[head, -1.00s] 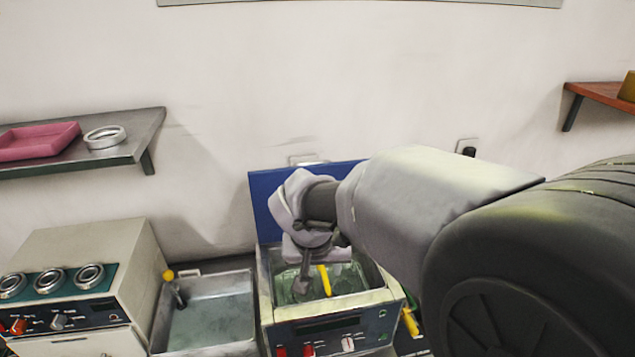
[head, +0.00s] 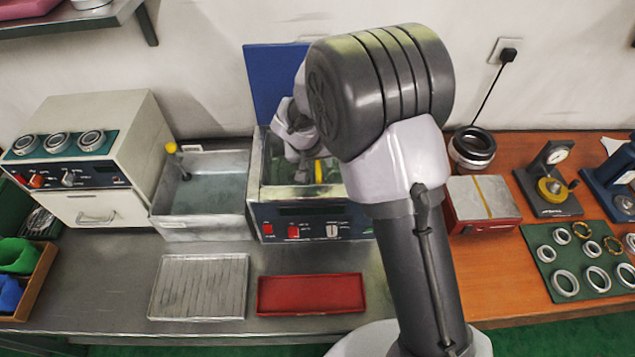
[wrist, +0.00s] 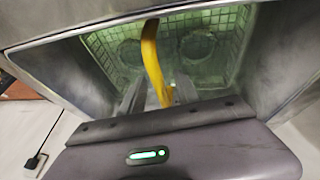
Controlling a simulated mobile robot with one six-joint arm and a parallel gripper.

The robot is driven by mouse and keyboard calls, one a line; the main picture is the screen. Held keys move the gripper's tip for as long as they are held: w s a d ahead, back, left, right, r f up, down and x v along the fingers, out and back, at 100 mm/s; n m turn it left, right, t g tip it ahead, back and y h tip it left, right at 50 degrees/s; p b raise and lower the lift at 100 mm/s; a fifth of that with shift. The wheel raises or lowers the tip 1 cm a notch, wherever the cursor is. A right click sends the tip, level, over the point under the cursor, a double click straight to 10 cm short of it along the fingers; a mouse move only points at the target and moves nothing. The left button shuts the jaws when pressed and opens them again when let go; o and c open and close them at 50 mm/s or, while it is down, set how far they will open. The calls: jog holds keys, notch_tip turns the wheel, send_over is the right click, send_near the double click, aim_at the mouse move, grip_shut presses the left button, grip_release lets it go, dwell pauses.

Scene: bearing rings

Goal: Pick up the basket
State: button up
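The basket (wrist: 222,68) is a wire mesh inside the tank of the cleaning bath (head: 310,192), which has a raised blue lid. Its yellow handle (wrist: 152,55) stands up and also shows in the head view (head: 319,172). Round ring shapes (wrist: 197,45) show dimly in the basket. My gripper (wrist: 160,92) points down into the tank. Its two fingers look apart, with the lower part of the yellow handle between them. I cannot tell whether either finger touches it. My arm hides the tank's right side in the head view.
A rinse tank (head: 205,195) with a yellow-topped handle stands left of the bath. A ridged tray (head: 199,287) and a red tray (head: 311,294) lie in front. A red-sided box (head: 481,203) and gauges are on the right. The bath's walls surround my gripper closely.

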jog(key=x, duration=0.2)
jog(key=shift+w+f, duration=0.2)
jog(key=shift+f, duration=0.15)
jog(key=shift+r, duration=0.1)
grip_shut()
dwell(0.9)
